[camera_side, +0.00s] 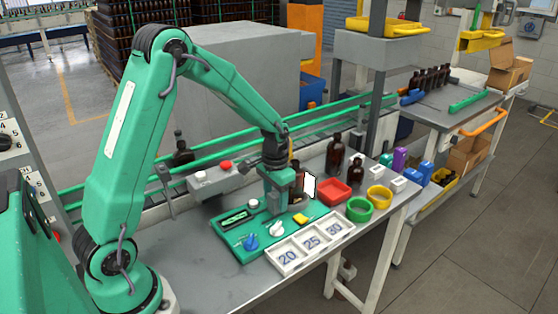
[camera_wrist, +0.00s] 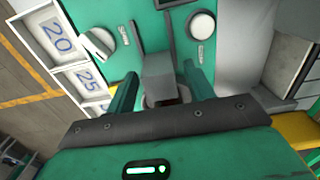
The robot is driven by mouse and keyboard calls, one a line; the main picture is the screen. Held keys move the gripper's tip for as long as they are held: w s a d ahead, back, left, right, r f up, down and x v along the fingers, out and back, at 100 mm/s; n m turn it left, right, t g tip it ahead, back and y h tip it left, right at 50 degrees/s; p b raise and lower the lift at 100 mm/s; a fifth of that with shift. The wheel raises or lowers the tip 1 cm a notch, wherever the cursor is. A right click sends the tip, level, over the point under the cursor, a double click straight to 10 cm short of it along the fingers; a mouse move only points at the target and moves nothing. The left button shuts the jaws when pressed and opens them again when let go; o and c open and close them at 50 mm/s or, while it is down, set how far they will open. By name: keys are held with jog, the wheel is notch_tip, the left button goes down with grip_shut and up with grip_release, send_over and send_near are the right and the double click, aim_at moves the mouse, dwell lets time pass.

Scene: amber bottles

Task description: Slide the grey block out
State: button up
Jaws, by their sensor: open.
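The grey block (camera_wrist: 159,66) stands on the green board (camera_wrist: 147,22) in the wrist view. My gripper (camera_wrist: 160,80) is open, with one green finger on each side of the block. A gap shows beside the fingers, and I cannot tell whether either touches it. The block's lower part is hidden by the gripper body. In the side view my gripper (camera_side: 284,203) is low over the back right part of the green board (camera_side: 228,240). The block cannot be made out there.
A white tray (camera_side: 297,267) marked 20, 25 and 30 lies along the board's front. Blue (camera_side: 250,242), white (camera_side: 277,229) and yellow (camera_side: 301,220) pieces are on the board. A red bin (camera_side: 335,191), green ring (camera_side: 359,210) and brown bottle (camera_side: 335,155) stand to the right.

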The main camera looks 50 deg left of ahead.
aim_at(264, 217)
grip_shut()
jog(key=shift+s, duration=2)
grip_release()
jog(key=shift+r, duration=0.2)
notch_tip(264, 217, up, 8)
jog(key=shift+f, duration=0.25)
